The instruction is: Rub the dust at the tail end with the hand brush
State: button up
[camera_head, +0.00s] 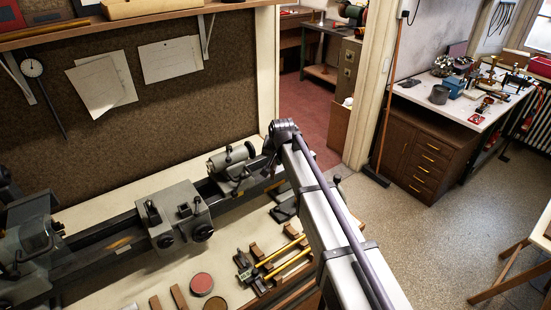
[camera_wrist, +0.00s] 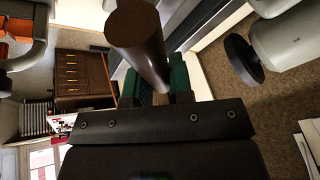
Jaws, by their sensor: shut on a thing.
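My gripper (camera_wrist: 155,88) is shut on a brown, round-ended handle (camera_wrist: 138,28), which I take to be the hand brush; it sits between the green finger pads. The bristles cannot be seen. In the head view the gripper cannot be made out clearly behind my arm, whose far end is beside the lathe's tail end. The grey tailstock (camera_head: 228,160) stands at the right end of the lathe bed (camera_head: 105,228). The tailstock (camera_wrist: 292,40) with its dark handwheel (camera_wrist: 243,60) shows upper right in the wrist view, apart from the handle. I cannot make out dust.
The lathe carriage (camera_head: 178,215) and headstock (camera_head: 28,245) stand left along the bench. Yellow rods on wooden supports (camera_head: 283,258) and two round tins (camera_head: 201,284) lie in front. A broom (camera_head: 390,100) leans on the wall by a drawer cabinet (camera_head: 420,155).

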notch_tip(320, 180, up, 3)
jog(key=p, duration=0.3)
jog(key=shift+r, duration=0.1)
dwell(0.4)
